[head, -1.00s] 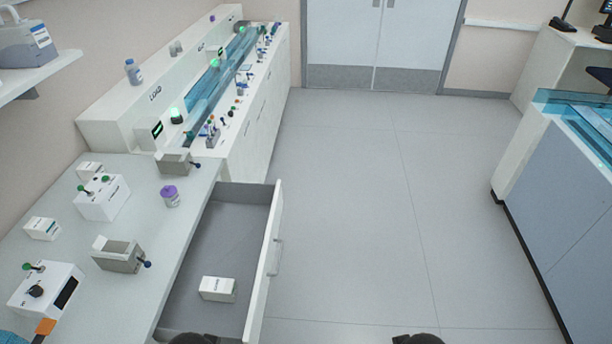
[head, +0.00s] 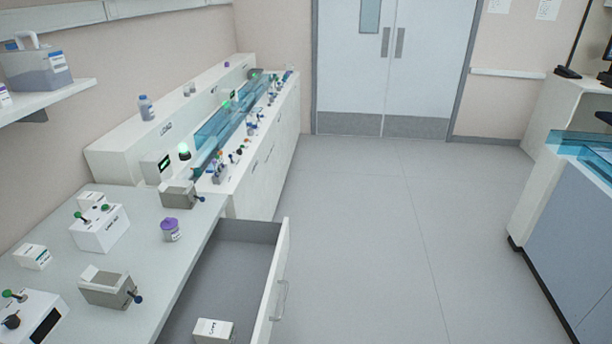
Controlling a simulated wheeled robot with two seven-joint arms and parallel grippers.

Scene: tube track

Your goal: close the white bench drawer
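The white bench drawer (head: 270,293) stands pulled out from the bench (head: 150,258) at the lower left of the head view. Its front panel with a bar handle (head: 281,300) faces right, toward the open floor. Inside the grey drawer lies a small white labelled box (head: 213,330) near the bottom edge of the picture. Neither of my grippers shows in the head view now.
On the bench top stand a purple-capped jar (head: 171,230), grey blocks with knobs (head: 108,288) and white control boxes (head: 99,234). A long blue-covered track (head: 222,125) runs behind. The floor (head: 380,240) right of the drawer is clear. A grey-sided counter (head: 572,240) stands at right.

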